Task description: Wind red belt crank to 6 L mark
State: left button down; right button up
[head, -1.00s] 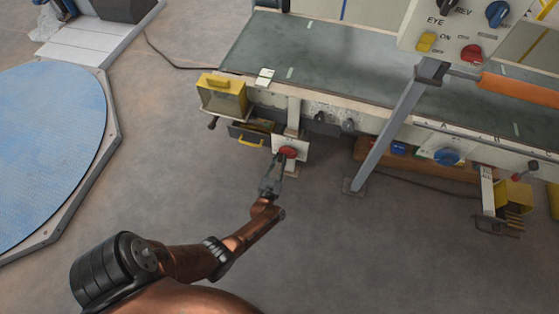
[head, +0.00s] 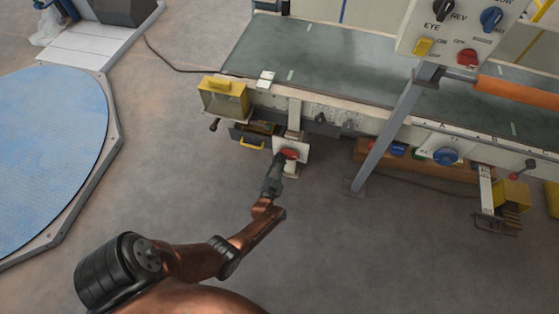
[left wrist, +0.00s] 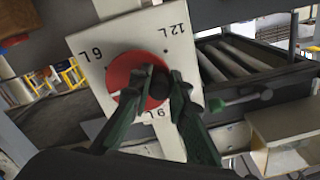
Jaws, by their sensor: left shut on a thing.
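The red belt crank (head: 290,154) is a red disc on a white plate (head: 304,145) at the near left side of the conveyor. In the left wrist view the red disc (left wrist: 122,72) carries a dark knob (left wrist: 158,84). Printed marks around it include 12L at upper right, one reading like 6L or 9L at upper left, and another, partly hidden, below. The view is tilted, so I cannot tell which mark the crank points to. My left gripper (head: 279,165) is shut on the knob; its green-black fingers (left wrist: 156,92) lie on either side. My right gripper is out of view.
The conveyor belt (head: 330,65) runs above the crank. A yellow-framed box (head: 222,98) and an open drawer (head: 250,136) are left of it. A grey post (head: 385,135) stands to the right. The floor in front is clear.

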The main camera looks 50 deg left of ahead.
aim_at(282, 151)
pick_arm(q)
jog(key=shift+w+a+r+m, duration=0.15)
jog(key=shift+r+m, duration=0.25)
jog(key=shift+m, duration=0.05)
jog(key=shift+w+a+r+m, duration=0.1)
jog(key=shift+r+m, duration=0.25)
jog(key=shift+m, duration=0.1)
jog(key=shift+r+m+p, duration=0.3)
jog(key=shift+m+p, duration=0.05)
jog(key=shift+m, duration=0.45)
jog(key=shift+r+m, duration=0.1)
jog(key=shift+m, duration=0.6)
jog(key=shift+w, duration=0.1)
jog(key=shift+d+r+m+p, duration=0.1)
jog(key=shift+r+m+p, duration=0.25)
jog(key=shift+m, duration=0.55)
jog(key=c, duration=2.3)
grip_release()
jog(key=shift+m, duration=0.4)
jog(key=o, duration=0.6)
jog(key=shift+f, duration=0.1)
jog(key=shift+o, duration=0.6)
jog(key=shift+d+f, duration=0.1)
